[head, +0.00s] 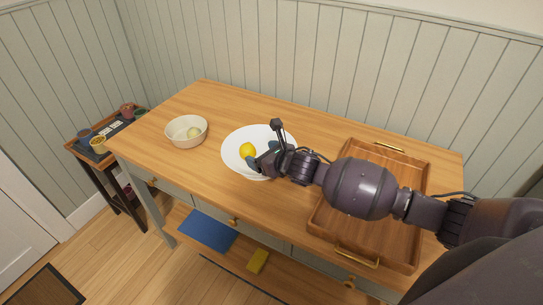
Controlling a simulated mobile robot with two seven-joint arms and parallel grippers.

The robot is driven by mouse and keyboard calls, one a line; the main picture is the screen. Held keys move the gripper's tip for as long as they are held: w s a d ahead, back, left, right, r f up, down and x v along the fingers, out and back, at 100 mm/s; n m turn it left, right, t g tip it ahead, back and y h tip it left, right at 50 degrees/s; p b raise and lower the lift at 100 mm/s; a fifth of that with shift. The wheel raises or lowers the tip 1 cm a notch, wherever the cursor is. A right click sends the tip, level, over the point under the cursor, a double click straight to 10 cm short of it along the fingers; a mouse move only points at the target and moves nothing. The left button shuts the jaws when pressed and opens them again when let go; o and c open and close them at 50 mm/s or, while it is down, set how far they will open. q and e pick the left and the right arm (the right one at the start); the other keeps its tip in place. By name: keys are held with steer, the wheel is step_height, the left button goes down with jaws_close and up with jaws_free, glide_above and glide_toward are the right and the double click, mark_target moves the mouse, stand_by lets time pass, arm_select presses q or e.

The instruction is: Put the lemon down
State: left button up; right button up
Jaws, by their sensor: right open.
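A yellow lemon (247,151) rests in the left part of a white plate (233,165) on the wooden table. My right gripper (266,146) reaches in from the right over the plate. Its jaws are open, with one finger close beside the lemon's lower right and another part raised behind. Whether the finger touches the lemon cannot be told. The gripper and arm hide the right part of the plate. My left gripper is not in view.
A cream bowl (173,138) with a pale round item (194,132) stands left of the plate. A wooden tray (408,160) with brass handles lies under my right arm. A small side table (75,148) with cups stands at the far left. The table's back left is clear.

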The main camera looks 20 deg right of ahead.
steer(key=shift+v, duration=2.05)
